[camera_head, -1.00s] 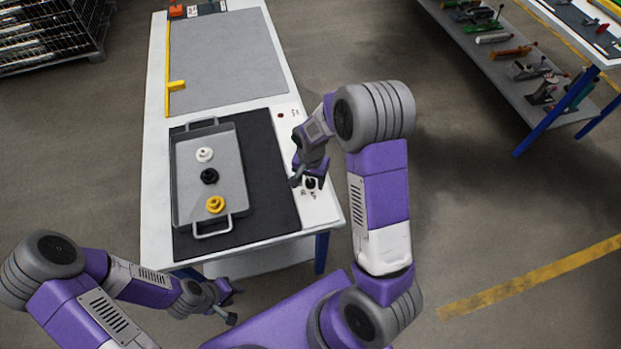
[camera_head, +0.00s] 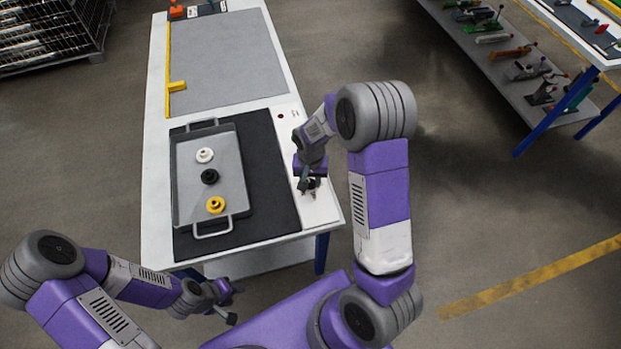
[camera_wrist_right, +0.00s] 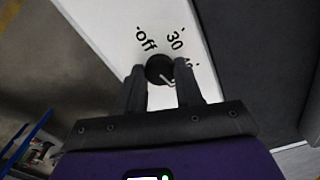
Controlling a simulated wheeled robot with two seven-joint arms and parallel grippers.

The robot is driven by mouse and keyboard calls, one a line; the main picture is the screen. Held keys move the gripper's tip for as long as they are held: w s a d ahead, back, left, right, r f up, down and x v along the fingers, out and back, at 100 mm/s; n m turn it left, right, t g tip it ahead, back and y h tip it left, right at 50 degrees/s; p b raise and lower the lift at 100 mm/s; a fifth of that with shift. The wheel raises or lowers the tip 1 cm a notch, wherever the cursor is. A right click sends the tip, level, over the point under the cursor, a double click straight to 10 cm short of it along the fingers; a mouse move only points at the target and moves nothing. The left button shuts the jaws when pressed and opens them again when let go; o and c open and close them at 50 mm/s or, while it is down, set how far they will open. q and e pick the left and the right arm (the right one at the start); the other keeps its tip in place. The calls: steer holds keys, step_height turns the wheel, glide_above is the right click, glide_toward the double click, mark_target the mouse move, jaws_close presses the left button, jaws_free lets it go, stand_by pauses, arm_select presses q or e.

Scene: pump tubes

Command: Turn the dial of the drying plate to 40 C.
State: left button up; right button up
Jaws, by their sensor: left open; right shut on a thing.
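The dial (camera_wrist_right: 159,69) is a small black round knob on the white panel, seen in the right wrist view. Labels "off" and "30" show beside it; a third label to its right is mostly hidden by a finger. A pale mark on the knob slants toward the lower right, near that hidden label. My right gripper (camera_head: 309,187) is shut on the dial, with one finger on each side of it. The drying plate (camera_head: 272,180) is the dark slab beside the panel. My left gripper (camera_head: 230,304) is open and empty, off the table's near edge.
A grey tray (camera_head: 183,203) stands on the drying plate with a white, a black and a yellow part in it. A grey mat (camera_head: 225,65) with a yellow edge lies farther back. A shelf of tools (camera_head: 500,48) stands at the right, apart from the table.

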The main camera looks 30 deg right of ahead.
mark_target(310, 182)
steer(key=n, duration=0.4)
steer(key=shift+n, duration=0.3)
steer(key=shift+n+p, duration=0.45)
steer(key=shift+n, duration=1.55)
steer(key=o, duration=1)
steer(key=shift+o, duration=0.2)
step_height(310, 182, up, 8)
steer(key=shift+f+p, duration=0.2)
steer(key=shift+p, duration=0.75)
